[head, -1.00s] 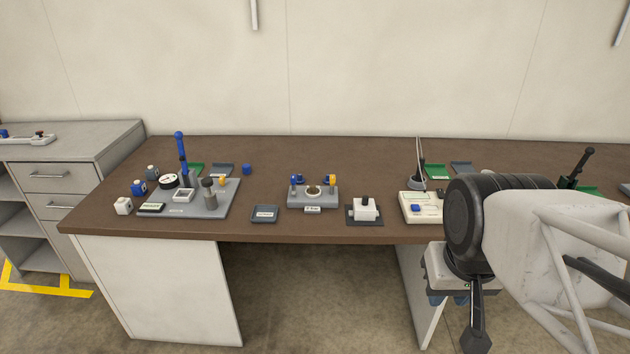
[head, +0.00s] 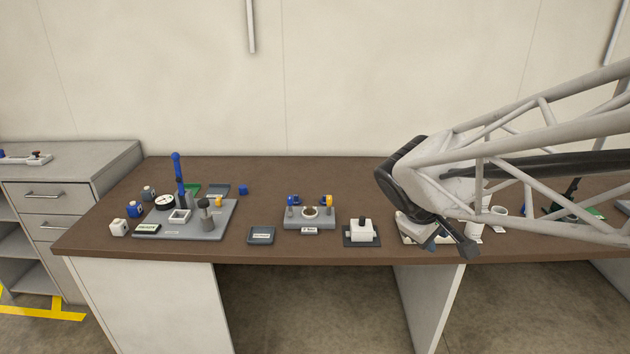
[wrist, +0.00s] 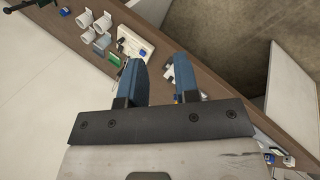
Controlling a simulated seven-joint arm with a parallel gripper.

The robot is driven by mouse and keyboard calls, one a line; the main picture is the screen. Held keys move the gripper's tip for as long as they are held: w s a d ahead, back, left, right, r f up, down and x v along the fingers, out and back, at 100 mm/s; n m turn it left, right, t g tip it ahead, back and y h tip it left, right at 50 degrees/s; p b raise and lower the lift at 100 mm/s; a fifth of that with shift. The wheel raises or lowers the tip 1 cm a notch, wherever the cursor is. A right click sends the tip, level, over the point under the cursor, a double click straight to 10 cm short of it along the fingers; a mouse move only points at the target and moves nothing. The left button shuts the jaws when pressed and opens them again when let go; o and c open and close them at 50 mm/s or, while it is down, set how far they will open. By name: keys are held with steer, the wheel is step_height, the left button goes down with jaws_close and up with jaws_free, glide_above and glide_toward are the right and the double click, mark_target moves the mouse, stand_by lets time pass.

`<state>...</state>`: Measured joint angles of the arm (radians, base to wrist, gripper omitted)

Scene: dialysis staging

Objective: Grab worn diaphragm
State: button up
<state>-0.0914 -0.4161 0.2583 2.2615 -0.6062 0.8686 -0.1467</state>
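No part is labelled legibly as the worn diaphragm. A small round part with a brownish centre (head: 310,212) sits in the grey fixture (head: 310,223) at the middle of the bench; I cannot tell whether it is the diaphragm. My gripper (head: 432,241) is to the right of that fixture, over the white box area, partly hidden by my arm. In the wrist view my gripper (wrist: 160,76) shows two blue fingers apart with nothing held between them.
The brown bench (head: 270,250) carries a grey plate (head: 218,227) with a blue-handled tool at left, a small dark tray (head: 261,236), and a white block (head: 361,231) on a dark pad. A white panel (wrist: 134,43) and white cups (wrist: 84,19) lie near my fingers in the wrist view.

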steer(key=w+a+f+n+t+h, duration=0.1)
steer(key=w+a+f+n+t, duration=0.2)
steer(key=w, duration=0.6)
steer(key=w+a+f+n+h, duration=0.1)
steer(key=w+a+f+n, duration=0.15)
steer(key=w+n, duration=0.45)
steer(key=w+a+f+n+t+h, duration=0.1)
steer(key=w+a+f+n+t, duration=0.15)
steer(key=w, duration=0.85)
steer(key=n+t+y, duration=0.4)
steer(key=n+y, duration=0.1)
steer(key=n, duration=0.9)
glide_toward(309, 208)
steer(key=shift+w+f, duration=0.4)
steer(key=shift+w+d, duration=0.1)
steer(key=shift+x, duration=1.2)
steer(key=shift+x, duration=2.6)
